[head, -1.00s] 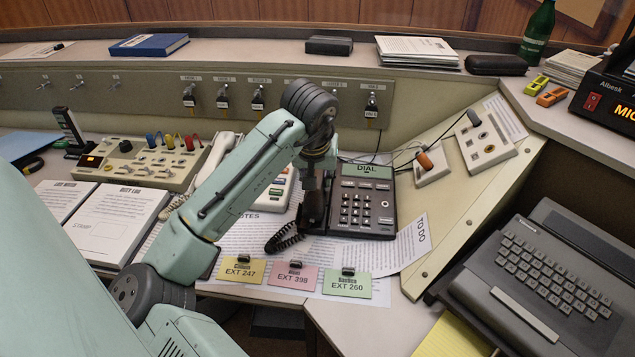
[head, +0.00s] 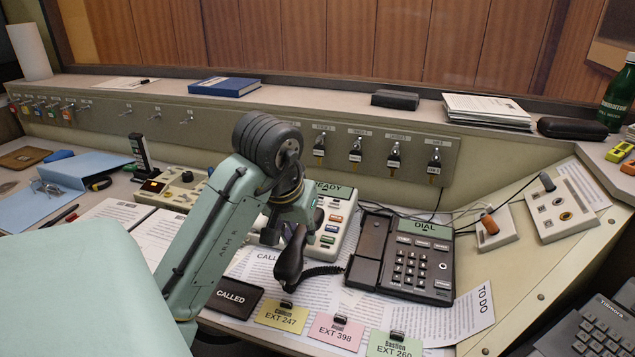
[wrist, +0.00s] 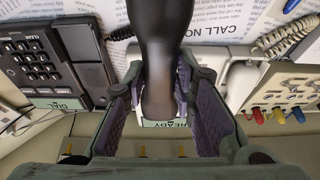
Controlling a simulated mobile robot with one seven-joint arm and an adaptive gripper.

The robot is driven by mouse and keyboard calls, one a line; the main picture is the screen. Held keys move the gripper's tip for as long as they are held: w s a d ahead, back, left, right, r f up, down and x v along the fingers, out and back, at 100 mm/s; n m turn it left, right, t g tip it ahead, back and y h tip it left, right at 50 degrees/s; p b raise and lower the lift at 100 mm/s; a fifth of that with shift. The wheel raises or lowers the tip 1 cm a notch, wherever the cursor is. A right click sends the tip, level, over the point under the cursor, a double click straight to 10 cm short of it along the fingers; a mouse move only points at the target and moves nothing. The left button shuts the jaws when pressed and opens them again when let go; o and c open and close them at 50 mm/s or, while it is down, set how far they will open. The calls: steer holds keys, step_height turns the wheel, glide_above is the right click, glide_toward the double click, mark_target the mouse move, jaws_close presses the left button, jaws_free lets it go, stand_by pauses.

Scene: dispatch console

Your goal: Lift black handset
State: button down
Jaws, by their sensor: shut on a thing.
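The black handset (head: 290,258) hangs from my gripper (head: 296,212), off its phone and tilted, with its lower end over the papers. In the wrist view the handset (wrist: 160,50) runs between the two fingers of my gripper (wrist: 160,100), which are shut around it. The black phone (head: 415,262), labelled DIAL, stands to the right with its cradle bare; it also shows at the left of the wrist view (wrist: 40,62). The coiled cord (head: 322,271) runs from the handset toward the phone.
A white phone (head: 335,215) labelled READY stands just behind the gripper. Yellow (head: 282,317), pink (head: 336,330) and green (head: 394,345) EXT cards lie along the front edge, beside a black CALLED sign (head: 234,296). A keyboard unit (head: 590,325) is at lower right.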

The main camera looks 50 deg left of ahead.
mark_target(303, 227)
steer(key=shift+s+r+p, duration=0.1)
steer(key=shift+r+p, duration=2.35)
steer(key=shift+r, duration=0.05)
steer(key=shift+f, duration=0.1)
